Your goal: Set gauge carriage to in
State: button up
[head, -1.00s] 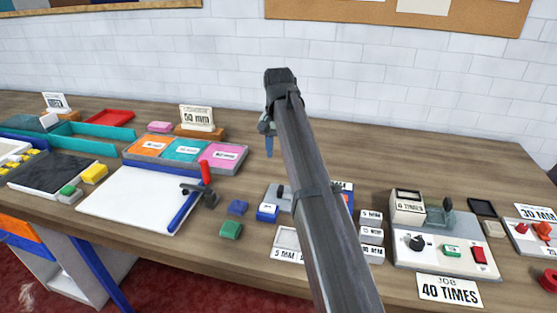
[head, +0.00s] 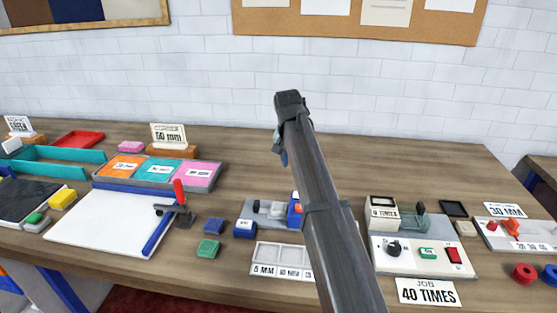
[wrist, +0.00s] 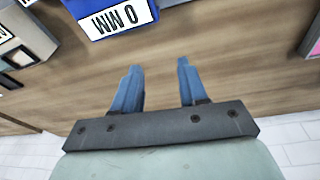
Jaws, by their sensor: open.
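The gauge appears to be the grey unit (head: 268,213) with a small dark upright lever near the middle of the table. At its left front is a blue block with a white label (head: 245,228). A blue and orange part (head: 295,210) shows at its right, partly hidden by my arm. I cannot tell for sure which part is the carriage. A blue block with a white "0 MM" label (wrist: 115,18) shows upside down at the top of the wrist view. My gripper (head: 283,157) is open and empty (wrist: 159,68), above bare wood and apart from the block.
A tray marked "5 MM" (head: 278,258) lies in front of the gauge. Green (head: 208,248) and blue blocks (head: 186,225) lie between. Wood behind the gauge is clear.

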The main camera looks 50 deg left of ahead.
jog(key=w+d+f+m, duration=0.1)
jog(key=w+d, duration=0.6)
jog(key=w, duration=0.2)
jog(key=w+d+f+m+h, duration=0.1)
jog(key=w+d+m, duration=0.1)
jog(key=w+d, duration=0.5)
jog(key=shift+w+d+f, duration=0.15)
jog(key=shift+w+f, duration=0.15)
jog(key=shift+w, duration=1.25)
notch_tip(320, 180, up, 4)
jog(key=n+g, duration=0.2)
jog(key=n, duration=0.2)
send_over(256, 203)
notch_tip(256, 203, down, 13)
jog(key=shift+f, duration=0.1)
jog(key=shift+c, duration=0.2)
grip_shut()
